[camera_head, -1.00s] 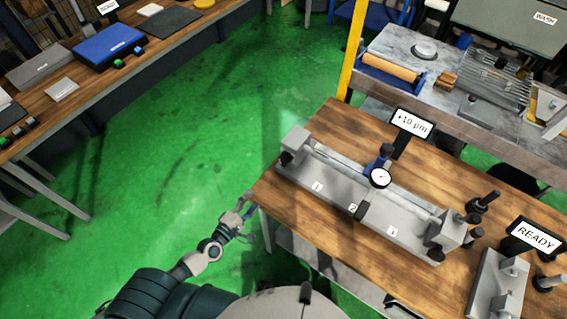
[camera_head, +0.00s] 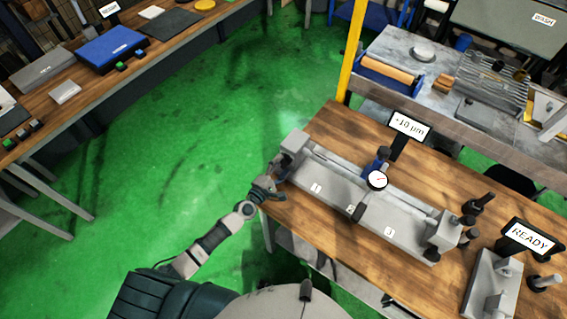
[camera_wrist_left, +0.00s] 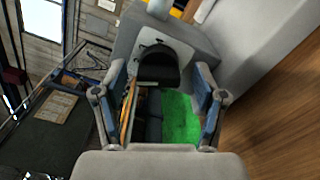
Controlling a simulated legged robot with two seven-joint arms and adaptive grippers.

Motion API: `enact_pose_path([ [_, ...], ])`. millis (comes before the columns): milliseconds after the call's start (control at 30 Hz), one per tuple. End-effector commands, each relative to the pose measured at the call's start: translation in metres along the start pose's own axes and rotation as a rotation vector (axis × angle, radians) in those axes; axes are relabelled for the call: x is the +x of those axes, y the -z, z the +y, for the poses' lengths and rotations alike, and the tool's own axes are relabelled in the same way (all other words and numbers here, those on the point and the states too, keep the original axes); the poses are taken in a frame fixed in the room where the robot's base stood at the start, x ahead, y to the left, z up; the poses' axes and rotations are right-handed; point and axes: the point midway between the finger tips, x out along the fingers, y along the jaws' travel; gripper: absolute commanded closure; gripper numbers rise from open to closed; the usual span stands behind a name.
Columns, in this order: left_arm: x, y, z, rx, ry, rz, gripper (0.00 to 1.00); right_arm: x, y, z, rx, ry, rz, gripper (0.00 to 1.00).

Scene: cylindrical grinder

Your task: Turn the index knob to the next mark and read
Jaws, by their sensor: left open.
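The grey bench fixture (camera_head: 330,195) carries marks 1, 2 and 3 and a dial gauge (camera_head: 377,180). A small display (camera_head: 410,126) behind it appears to read -10 µm. The dark index knob sits on the end face of the fixture's left block (camera_head: 294,143); in the left wrist view the black knob (camera_wrist_left: 158,66) lies ahead, between the finger lines. My left gripper (camera_head: 274,184) is open beside the table's left corner, just below that block. In the left wrist view its fingers (camera_wrist_left: 160,100) are apart with nothing between them. My right gripper is out of view.
The wooden table (camera_head: 345,120) has its corner close to my left gripper. A READY display (camera_head: 531,238) stands at the right. Green floor (camera_head: 200,150) is free to the left. A yellow post (camera_head: 351,50) rises behind the table.

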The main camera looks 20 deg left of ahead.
Motion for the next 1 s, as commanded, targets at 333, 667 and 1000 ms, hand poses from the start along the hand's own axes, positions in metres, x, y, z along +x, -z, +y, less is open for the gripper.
enact_pose_path([
  [333, 0.0152, -0.0001, -0.0004, 0.001, 0.001, 0.000, 0.29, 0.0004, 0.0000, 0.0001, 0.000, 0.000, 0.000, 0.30],
  [667, 0.0148, 0.0001, -0.0004, 0.001, 0.001, 0.000, 0.81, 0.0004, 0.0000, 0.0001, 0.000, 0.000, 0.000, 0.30],
  [1000, 0.0146, 0.0001, -0.0018, 0.028, 0.003, 0.000, 0.87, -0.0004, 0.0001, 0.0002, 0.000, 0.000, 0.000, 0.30],
])
